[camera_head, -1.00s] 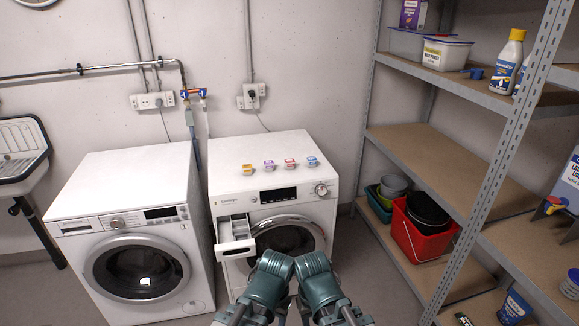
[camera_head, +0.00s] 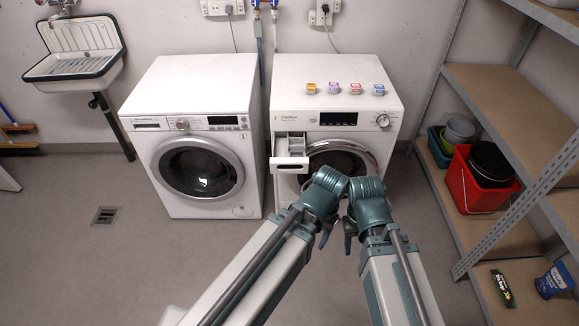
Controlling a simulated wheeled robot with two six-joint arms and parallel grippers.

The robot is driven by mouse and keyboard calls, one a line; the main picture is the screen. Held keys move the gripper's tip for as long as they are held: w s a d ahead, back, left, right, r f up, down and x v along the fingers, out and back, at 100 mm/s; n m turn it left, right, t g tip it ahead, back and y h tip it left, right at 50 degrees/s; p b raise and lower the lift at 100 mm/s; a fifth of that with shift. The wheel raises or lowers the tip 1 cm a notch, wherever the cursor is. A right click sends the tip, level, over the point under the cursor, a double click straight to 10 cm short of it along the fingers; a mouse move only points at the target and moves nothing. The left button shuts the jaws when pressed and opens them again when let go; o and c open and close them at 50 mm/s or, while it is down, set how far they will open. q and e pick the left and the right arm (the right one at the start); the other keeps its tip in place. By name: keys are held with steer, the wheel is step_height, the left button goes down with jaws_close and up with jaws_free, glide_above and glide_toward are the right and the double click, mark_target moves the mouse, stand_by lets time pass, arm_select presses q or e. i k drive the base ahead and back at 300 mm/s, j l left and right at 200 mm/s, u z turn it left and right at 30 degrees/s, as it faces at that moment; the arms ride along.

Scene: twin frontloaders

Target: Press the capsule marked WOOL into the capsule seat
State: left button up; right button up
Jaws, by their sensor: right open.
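Several small capsules stand in a row on top of the right washing machine (camera_head: 340,150): an orange one (camera_head: 311,88), a purple one (camera_head: 334,88), a red one (camera_head: 356,88) and a blue one (camera_head: 379,89). Their markings are too small to read, so I cannot tell which says WOOL. The detergent drawer (camera_head: 290,161) of that machine is pulled out; I cannot make out a capsule seat in it. My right gripper (camera_head: 348,243) is open, with nothing seen in it, in front of the machine's door. My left gripper (camera_head: 324,238) is beside it, too small and partly hidden to judge.
A left washing machine (camera_head: 195,130) stands close beside the right one, its door shut. A metal shelf rack (camera_head: 500,105) with a red bucket (camera_head: 470,187) is on the right. A sink (camera_head: 80,55) hangs at the left. The floor at the left is mostly free.

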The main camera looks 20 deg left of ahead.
mark_target(289, 149)
steer(key=i+j+z, duration=0.3)
steer(key=i+j, duration=0.2)
steer(key=i, duration=0.25)
steer(key=i+j+z, duration=0.3)
steer(key=i+j, duration=0.4)
